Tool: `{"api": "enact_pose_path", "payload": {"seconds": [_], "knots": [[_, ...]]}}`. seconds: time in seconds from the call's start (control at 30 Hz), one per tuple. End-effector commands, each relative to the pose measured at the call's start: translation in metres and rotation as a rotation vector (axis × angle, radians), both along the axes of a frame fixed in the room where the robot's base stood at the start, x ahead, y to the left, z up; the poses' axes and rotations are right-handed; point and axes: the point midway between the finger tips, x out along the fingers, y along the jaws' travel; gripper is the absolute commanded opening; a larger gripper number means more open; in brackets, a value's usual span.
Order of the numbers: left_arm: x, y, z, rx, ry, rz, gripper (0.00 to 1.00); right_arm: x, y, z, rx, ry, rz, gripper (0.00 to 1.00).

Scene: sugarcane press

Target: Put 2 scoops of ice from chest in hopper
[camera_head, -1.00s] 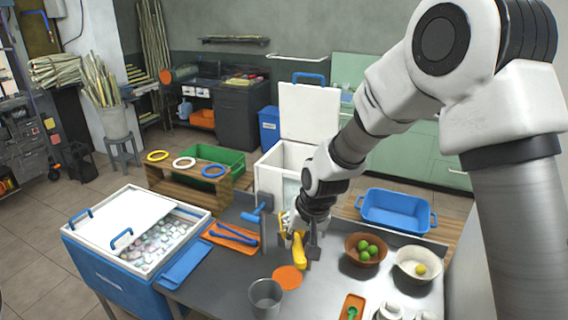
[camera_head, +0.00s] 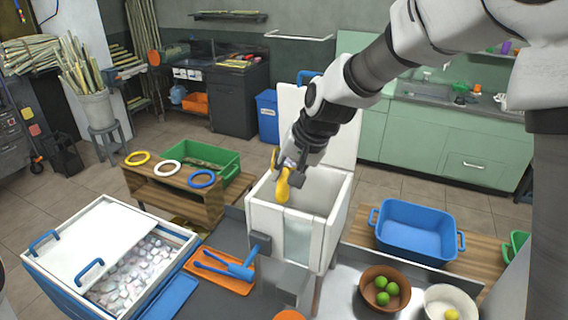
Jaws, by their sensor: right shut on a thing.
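The ice chest (camera_head: 52,287) stands at the left, blue-sided with a white rim. Its white lid (camera_head: 88,238) is partly slid aside and loose ice (camera_head: 140,272) shows in the opening. The white hopper (camera_head: 268,222) stands in the middle with its lid (camera_head: 345,125) raised at the back and a clear window in front. My right gripper (camera_head: 286,168) is over the hopper's open top, shut on a yellow tool (camera_head: 283,187) that hangs down at the opening. I cannot tell whether the tool carries ice. My left gripper is out of view.
A blue tool lies on an orange tray (camera_head: 222,277) between chest and hopper. A wooden rack (camera_head: 180,195) with rings stands behind. A blue basin (camera_head: 415,232), a brown bowl (camera_head: 385,290) of limes and a white bowl (camera_head: 450,300) are at the right.

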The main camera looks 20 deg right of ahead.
Motion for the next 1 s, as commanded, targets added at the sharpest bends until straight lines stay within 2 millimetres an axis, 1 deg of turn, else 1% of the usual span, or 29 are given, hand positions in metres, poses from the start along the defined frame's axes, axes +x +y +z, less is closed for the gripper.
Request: {"api": "enact_pose_path", "payload": {"seconds": [0.1, 0.33, 0.4, 0.47, 0.5, 1.0], "knots": [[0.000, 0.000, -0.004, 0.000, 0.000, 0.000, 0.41, -0.002, -0.004, -0.004, 0.137, -0.069, -0.022, 0.00], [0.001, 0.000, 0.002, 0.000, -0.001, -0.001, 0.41, -0.002, -0.006, -0.005, 0.292, -0.152, -0.041, 0.00], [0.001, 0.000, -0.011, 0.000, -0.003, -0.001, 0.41, -0.003, -0.007, -0.014, 0.352, -0.182, -0.047, 0.00], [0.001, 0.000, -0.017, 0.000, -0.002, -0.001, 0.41, -0.004, -0.009, -0.015, 0.399, -0.209, -0.054, 0.00], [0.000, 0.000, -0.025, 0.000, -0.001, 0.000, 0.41, -0.003, -0.009, -0.017, 0.412, -0.221, -0.053, 0.00], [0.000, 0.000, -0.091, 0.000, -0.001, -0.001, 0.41, -0.005, -0.014, -0.023, 0.619, -0.335, -0.073, 0.00]]}}
